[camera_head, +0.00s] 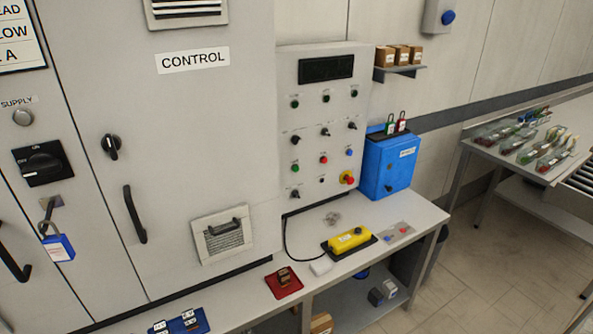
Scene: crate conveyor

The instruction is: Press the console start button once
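A light grey upright control panel (312,120) stands behind the bench, with a dark display (326,68) at its top. Its face carries rows of small knobs and buttons, including a green one (295,169), a red one (323,160) and a blue one (349,152). A red mushroom button on a yellow base (348,178) is at lower right. A yellow control box (350,239) with dark buttons and a cable lies on the bench. Button labels are too small to read, so I cannot tell which is start. Neither gripper is in view.
Tall grey cabinets (180,120) fill the left. A table (490,150) with bagged items stands at right. Open floor (500,260) lies at lower right.

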